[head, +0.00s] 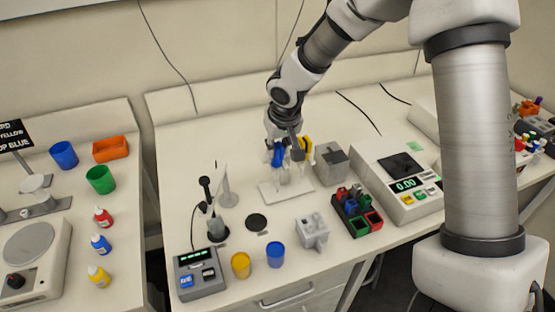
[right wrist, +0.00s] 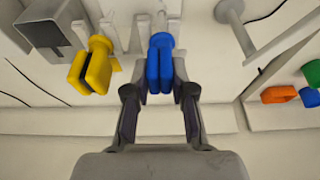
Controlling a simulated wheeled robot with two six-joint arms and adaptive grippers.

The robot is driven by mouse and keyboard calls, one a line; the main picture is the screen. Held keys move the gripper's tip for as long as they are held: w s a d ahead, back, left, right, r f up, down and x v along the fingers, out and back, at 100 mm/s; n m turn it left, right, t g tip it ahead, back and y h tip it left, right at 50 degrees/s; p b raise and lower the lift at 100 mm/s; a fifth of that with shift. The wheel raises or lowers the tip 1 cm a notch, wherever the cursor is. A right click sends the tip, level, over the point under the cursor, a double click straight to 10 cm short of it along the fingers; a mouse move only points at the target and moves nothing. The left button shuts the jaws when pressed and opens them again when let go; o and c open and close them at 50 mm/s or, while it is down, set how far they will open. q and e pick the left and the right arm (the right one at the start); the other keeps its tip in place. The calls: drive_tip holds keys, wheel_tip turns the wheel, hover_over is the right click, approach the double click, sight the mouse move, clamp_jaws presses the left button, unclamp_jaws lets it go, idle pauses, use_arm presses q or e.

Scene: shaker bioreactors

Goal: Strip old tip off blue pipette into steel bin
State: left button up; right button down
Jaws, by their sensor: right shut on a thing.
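The blue pipette (head: 278,156) is upright at the white pipette rack (head: 270,193). My right gripper (head: 284,147) is shut on it from above and behind. In the right wrist view the blue pipette (right wrist: 160,62) is between the two fingers (right wrist: 160,80). The pipette's lower end and any tip on it are hard to make out. I cannot tell whether it still rests in the rack. The yellow pipette (head: 306,147) hangs beside it to the right. The steel bin (head: 331,165), an open grey box, stands just right of the rack. My left gripper is out of view.
A grey block (head: 313,232), yellow cup (head: 240,265) and blue cup (head: 275,254) stand in front. A thin stand (head: 227,190) is left of the rack. The bench behind is clear.

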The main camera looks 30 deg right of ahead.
idle(0.5)
drive_tip(key=shift+r, duration=0.25)
drive_tip(key=shift+r+p, duration=0.1)
drive_tip(key=shift+p, duration=0.2)
